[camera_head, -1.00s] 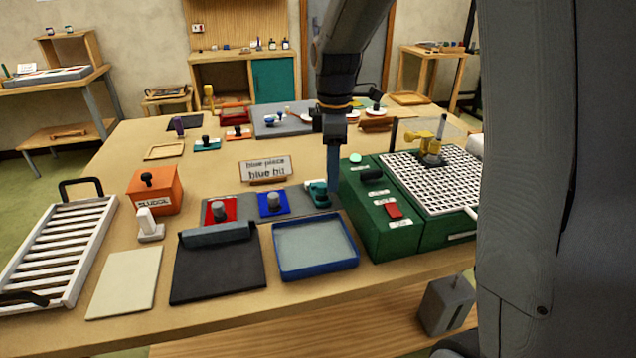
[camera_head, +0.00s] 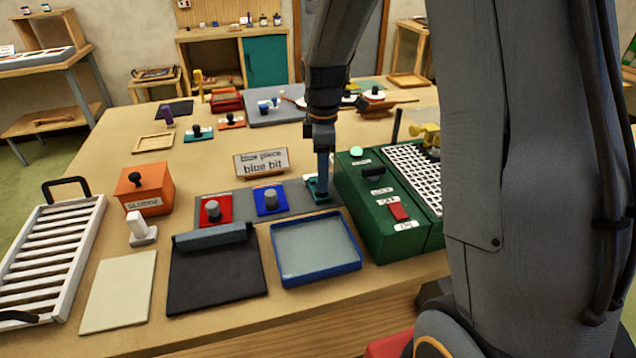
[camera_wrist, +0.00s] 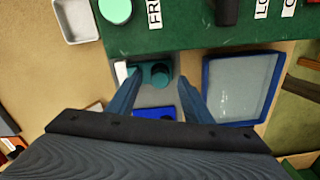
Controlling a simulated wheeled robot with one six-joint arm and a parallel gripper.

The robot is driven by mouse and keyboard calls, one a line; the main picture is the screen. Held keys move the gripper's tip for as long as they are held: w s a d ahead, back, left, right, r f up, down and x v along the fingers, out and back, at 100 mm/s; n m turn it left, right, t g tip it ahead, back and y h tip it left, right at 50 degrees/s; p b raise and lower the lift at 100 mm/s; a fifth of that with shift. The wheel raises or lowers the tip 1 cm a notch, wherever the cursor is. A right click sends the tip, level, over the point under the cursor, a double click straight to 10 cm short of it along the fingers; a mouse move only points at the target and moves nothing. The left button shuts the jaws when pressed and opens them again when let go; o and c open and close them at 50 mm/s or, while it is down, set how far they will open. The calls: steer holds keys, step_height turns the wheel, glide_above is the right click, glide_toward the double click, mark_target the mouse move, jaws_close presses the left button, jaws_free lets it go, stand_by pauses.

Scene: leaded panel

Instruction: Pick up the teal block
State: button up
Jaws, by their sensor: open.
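The teal block (camera_head: 317,192) sits on the grey mat (camera_head: 239,201), at the right end of the row, beside the green machine. In the wrist view my gripper (camera_wrist: 158,86) is open, with one finger on each side of the teal block and nothing held. I cannot tell whether the fingers touch it.
A blue block (camera_head: 270,201) and a red block (camera_head: 213,211) stand left of it on the mat. The green machine (camera_head: 380,226) stands close on the right. A blue-rimmed tray (camera_head: 317,272) lies in front. A "blue bit" sign (camera_head: 262,164) stands behind.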

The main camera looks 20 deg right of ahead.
steer(key=shift+f, duration=0.85)
steer(key=c, duration=1.1)
steer(key=shift+r, duration=0.1)
step_height(320, 180, up, 18)
steer(key=b, duration=0.4)
steer(key=o, duration=0.3)
steer(key=shift+c, duration=1.4)
